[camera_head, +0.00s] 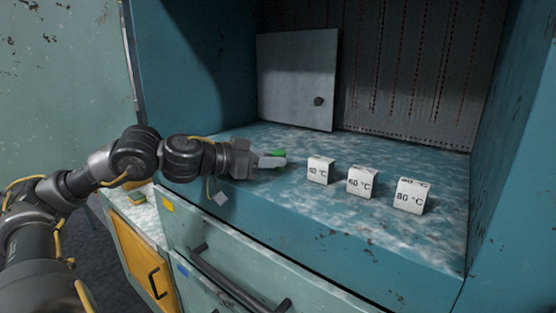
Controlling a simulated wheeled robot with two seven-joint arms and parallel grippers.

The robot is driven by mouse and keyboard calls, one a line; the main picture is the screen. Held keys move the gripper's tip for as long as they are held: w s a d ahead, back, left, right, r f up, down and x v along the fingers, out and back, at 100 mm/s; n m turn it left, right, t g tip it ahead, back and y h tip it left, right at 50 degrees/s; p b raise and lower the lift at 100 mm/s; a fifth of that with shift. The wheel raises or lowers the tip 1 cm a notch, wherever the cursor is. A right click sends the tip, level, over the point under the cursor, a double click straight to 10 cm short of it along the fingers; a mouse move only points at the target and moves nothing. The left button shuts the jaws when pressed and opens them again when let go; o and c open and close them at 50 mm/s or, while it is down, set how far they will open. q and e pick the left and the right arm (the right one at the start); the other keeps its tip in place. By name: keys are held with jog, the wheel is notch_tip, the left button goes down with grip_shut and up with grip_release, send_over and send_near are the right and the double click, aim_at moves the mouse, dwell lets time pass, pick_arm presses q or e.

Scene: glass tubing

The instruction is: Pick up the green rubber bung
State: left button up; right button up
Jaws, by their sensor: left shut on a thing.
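The green rubber bung (278,153) is small and sits between the fingertips of my left gripper (272,160) in the head view. The gripper is shut on it, and the fingers hide part of it. My left arm comes in from the left, and the gripper points right, low over the blue bench surface at the front left of the alcove. I cannot tell whether the bung touches the surface. My right gripper is not in view.
White blocks marked 40 °C (320,170), 60 °C (362,182) and 80 °C (411,196) stand in a row right of the gripper. A grey panel with a knob (297,80) stands at the back. Bench surface (400,155) behind the blocks is clear.

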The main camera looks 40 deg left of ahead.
pick_arm(q)
jog(key=shift+r+p, duration=0.5)
jog(key=shift+r, duration=0.2)
notch_tip(320, 180, up, 3)
jog(key=shift+f+p, duration=0.1)
jog(key=shift+p, duration=0.75)
jog(key=s+d+r+b, duration=0.1)
jog(key=s+d+r, duration=0.1)
jog(key=s+r, duration=0.2)
jog(key=s+d+r+b, duration=0.1)
jog(key=s+d+r, duration=0.1)
jog(key=s+r, duration=0.3)
jog(key=shift+s, duration=2.25)
